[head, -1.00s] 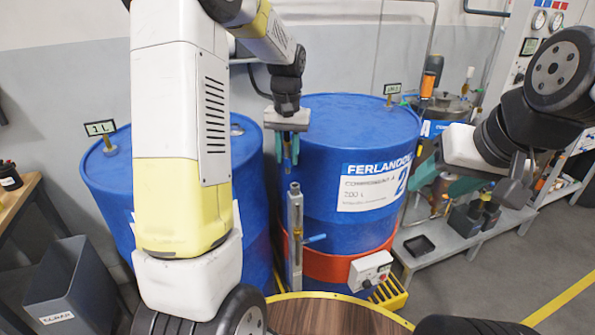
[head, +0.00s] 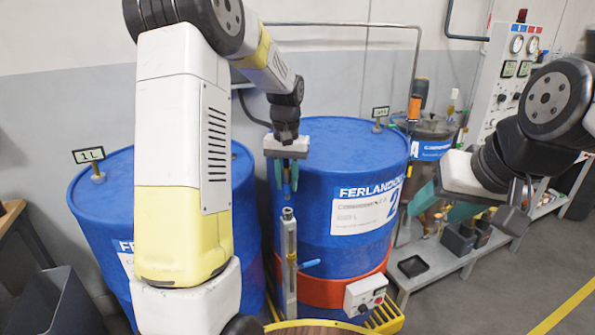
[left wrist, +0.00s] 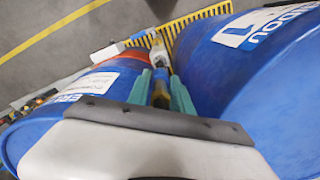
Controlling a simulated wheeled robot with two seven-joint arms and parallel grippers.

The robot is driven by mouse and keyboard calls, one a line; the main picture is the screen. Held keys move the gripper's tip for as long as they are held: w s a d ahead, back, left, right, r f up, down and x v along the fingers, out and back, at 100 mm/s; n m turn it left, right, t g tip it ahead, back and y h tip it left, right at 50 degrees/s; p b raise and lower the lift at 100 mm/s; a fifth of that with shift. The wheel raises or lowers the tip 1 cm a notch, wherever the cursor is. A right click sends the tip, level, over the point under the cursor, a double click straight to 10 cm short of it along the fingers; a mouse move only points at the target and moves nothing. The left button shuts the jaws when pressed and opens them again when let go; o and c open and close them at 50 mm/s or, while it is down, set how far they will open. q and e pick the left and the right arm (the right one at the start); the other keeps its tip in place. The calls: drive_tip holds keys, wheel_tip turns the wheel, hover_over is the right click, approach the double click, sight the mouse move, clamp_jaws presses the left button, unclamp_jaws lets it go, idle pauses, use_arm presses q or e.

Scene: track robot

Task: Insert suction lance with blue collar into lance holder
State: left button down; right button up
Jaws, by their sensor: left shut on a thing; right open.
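My left gripper (head: 286,178) points down in front of the blue drums and is shut on the suction lance (head: 287,184), whose blue and yellow parts show between the green fingers. The left wrist view shows the dark and blue lance (left wrist: 160,88) between those fingers too. The grey upright lance holder (head: 289,262), with a blue lever, stands below the gripper in front of the right drum. The lance's lower end is above or at the holder's top; I cannot tell whether they touch. My right gripper (head: 446,208) is open and empty at right.
The right drum (head: 335,160) has an orange band and a control box (head: 366,294). The left drum (head: 85,220) is partly hidden by my left arm. A low shelf (head: 440,270) with containers and a metal tank (head: 432,130) stand at right. A yellow grate is below.

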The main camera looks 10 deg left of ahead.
use_arm(q)
drive_tip(key=shift+f, duration=1.35)
drive_tip(key=shift+f, duration=1.9)
drive_tip(key=c, duration=1.1)
unclamp_jaws()
drive_tip(key=shift+o, duration=0.2)
drive_tip(key=shift+r, duration=3.95)
drive_tip(key=s+r+t+h, duration=0.1)
drive_tip(key=s+r+t, duration=0.2)
drive_tip(key=s+r, duration=0.85)
drive_tip(key=s+d+t+h, duration=0.1)
drive_tip(key=s+d+t, duration=0.1)
drive_tip(key=s, duration=1)
drive_tip(key=shift+s+f+m+t, duration=0.3)
drive_tip(key=shift+s+f+t, duration=0.05)
drive_tip(key=shift+t, duration=0.25)
